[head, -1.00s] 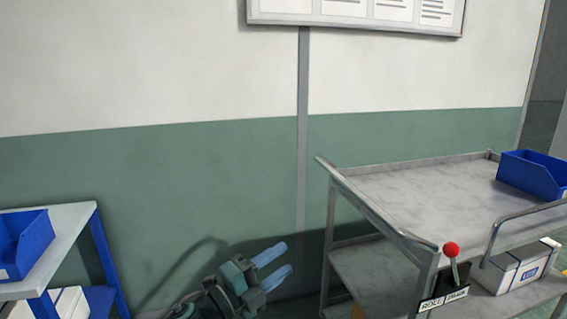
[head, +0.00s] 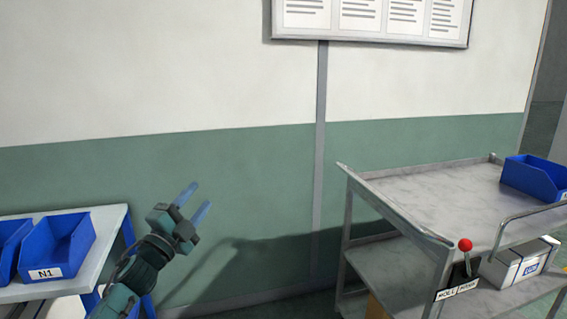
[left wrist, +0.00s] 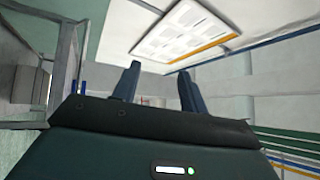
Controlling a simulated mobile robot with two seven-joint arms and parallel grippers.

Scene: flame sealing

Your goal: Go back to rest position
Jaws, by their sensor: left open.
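My left gripper (head: 197,204) is raised in front of the green lower wall in the head view, right of the blue-framed shelf. Its two blue fingers point up and to the right. They are apart, with nothing between them. In the left wrist view the same two fingers (left wrist: 155,85) stand apart and empty, with the notice board behind them. My right gripper does not show in either view.
A grey cart (head: 440,190) stands at the right, with a blue bin (head: 535,177) on top, a red-knobbed lever (head: 465,246) and a white box (head: 520,262) below. At left, a shelf (head: 112,225) holds blue bins, one marked N1 (head: 62,250). A notice board (head: 368,43) hangs above.

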